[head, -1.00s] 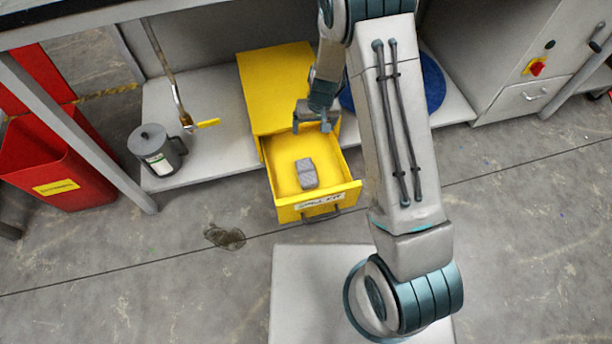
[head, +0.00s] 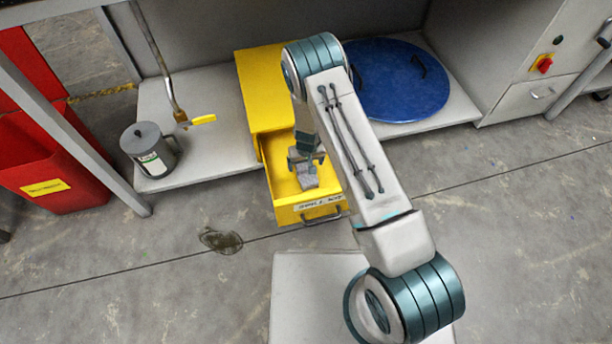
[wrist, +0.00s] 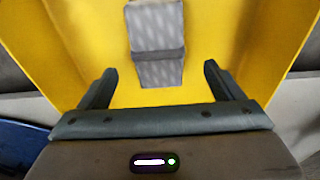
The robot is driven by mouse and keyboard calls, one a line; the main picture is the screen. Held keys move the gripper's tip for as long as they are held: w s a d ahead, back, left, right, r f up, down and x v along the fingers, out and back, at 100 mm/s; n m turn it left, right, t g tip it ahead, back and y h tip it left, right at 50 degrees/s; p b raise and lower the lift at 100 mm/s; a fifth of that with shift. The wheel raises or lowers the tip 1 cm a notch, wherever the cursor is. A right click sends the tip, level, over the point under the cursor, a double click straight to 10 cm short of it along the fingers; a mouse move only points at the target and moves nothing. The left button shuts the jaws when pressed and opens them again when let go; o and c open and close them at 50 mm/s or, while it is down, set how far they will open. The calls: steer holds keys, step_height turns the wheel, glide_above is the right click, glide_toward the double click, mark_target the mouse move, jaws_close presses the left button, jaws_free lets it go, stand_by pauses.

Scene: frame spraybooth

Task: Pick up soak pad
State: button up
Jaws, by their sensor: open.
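The soak pad (head: 308,182) is a small grey block with a patterned top, lying in the open yellow drawer (head: 283,212). In the wrist view the soak pad (wrist: 157,40) lies ahead of the fingers, roughly centred between them, with a darker band across it. My gripper (head: 306,161) is over the drawer, by the pad's far end, and hides part of it in the head view. In the wrist view my gripper (wrist: 157,85) is open with nothing between its fingers. The yellow drawer floor (wrist: 215,50) surrounds the pad.
The yellow cabinet (head: 262,80) stands behind the drawer. A grey lidded can (head: 150,152) and a yellow-handled valve (head: 202,120) are to the left, a blue round lid (head: 400,85) to the right. A red bin (head: 40,160) stands far left. The drawer walls are close around my gripper.

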mark_target(306, 171)
step_height(306, 171, down, 6)
steer(key=b, duration=0.3)
steer(key=shift+d+r, duration=0.1)
steer(key=shift+r, duration=0.15)
steer(key=c, duration=1.1)
